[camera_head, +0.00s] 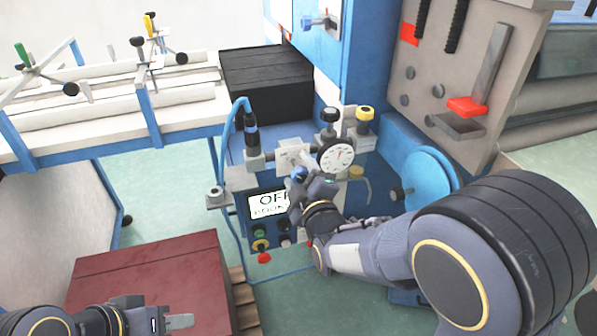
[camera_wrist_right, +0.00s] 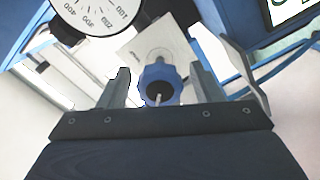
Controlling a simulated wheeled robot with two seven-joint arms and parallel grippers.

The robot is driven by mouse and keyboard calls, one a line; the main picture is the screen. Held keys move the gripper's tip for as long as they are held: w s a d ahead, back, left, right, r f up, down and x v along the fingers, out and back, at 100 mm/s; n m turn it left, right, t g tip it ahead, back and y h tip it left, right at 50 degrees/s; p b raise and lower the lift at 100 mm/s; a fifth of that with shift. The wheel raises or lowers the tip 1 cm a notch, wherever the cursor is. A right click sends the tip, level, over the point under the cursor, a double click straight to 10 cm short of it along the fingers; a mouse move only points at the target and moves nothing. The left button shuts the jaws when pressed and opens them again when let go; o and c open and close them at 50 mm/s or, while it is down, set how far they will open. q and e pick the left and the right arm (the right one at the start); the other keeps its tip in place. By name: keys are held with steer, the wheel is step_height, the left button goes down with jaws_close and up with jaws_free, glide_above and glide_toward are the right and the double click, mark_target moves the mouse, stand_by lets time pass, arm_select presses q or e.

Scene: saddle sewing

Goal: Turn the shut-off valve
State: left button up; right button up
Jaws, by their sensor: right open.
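The shut-off valve's round blue knob (camera_wrist_right: 159,82) with a dark centre is at the middle of the right wrist view. In the head view the knob (camera_head: 300,174) shows just left of the gauge, partly hidden by my gripper. My right gripper (camera_wrist_right: 163,66) is open, with one finger on each side of the knob. Small gaps show between fingers and knob, so it does not look gripped. In the head view my right gripper (camera_head: 306,180) reaches the valve from below right. My left gripper (camera_head: 168,323) is at the bottom left, away from the valve; its finger gap is unclear.
A white dial gauge (camera_head: 337,157) is close to the right of the knob. A display reading OFF (camera_head: 268,204) and push buttons (camera_head: 260,244) sit below. Black and yellow knobs (camera_head: 364,114) stand above. A dark red box (camera_head: 155,275) is at lower left.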

steer(key=shift+w+a, duration=0.2)
steer(key=shift+w, duration=0.4)
steer(key=c, duration=1)
